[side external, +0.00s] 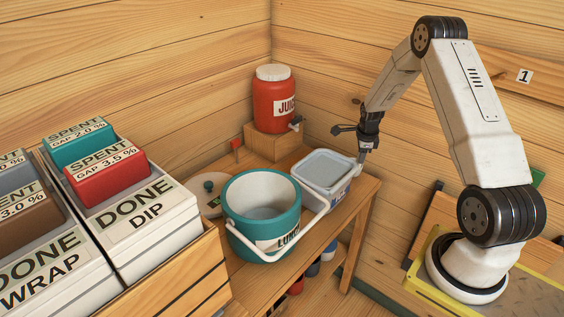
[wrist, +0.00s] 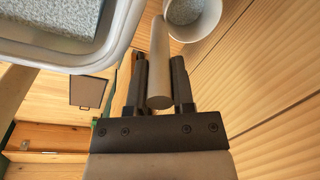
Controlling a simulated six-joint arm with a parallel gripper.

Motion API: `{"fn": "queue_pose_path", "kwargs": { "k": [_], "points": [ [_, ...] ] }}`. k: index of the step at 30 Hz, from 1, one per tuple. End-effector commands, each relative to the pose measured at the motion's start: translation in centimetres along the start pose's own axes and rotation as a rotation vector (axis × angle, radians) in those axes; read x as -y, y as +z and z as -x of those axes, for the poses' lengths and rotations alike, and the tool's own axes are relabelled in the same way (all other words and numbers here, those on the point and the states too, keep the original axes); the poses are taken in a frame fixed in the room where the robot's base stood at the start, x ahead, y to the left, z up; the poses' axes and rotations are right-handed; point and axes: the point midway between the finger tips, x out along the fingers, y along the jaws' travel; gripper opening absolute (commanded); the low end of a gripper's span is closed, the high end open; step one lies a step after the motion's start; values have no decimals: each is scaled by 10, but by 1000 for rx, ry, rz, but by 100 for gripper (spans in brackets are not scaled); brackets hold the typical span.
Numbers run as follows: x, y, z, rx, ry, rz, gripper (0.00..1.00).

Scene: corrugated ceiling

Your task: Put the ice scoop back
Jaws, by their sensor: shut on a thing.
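My gripper (wrist: 162,80) is shut on the pale grey handle of the ice scoop (wrist: 159,65), which lies between the two dark fingers. At the handle's far end is a round white cup (wrist: 205,24) with speckled grey-blue content; I cannot tell whether it is the scoop's bowl or a separate holder. In the side view my gripper (side external: 367,146) points down at the right edge of a white tub (side external: 345,188) with a pale bluish fill. The tub's rim also shows in the wrist view (wrist: 112,52), left of the fingers. The scoop is barely visible from the side.
The tub stands on a wooden table (side external: 325,232). A red juice jug (side external: 272,105) stands behind on a wooden block. The plank wall is close on the right.

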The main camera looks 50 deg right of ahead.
Motion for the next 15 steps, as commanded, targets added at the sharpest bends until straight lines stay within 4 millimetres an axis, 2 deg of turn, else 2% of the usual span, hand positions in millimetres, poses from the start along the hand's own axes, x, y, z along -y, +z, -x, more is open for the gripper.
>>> {"fn": "queue_pose_path", "kwargs": {
  "k": [4,15],
  "points": [
    [-1,0,-10,0,-2,0,0],
    [-2,0,-12,0,-2,0,0]
  ]
}}
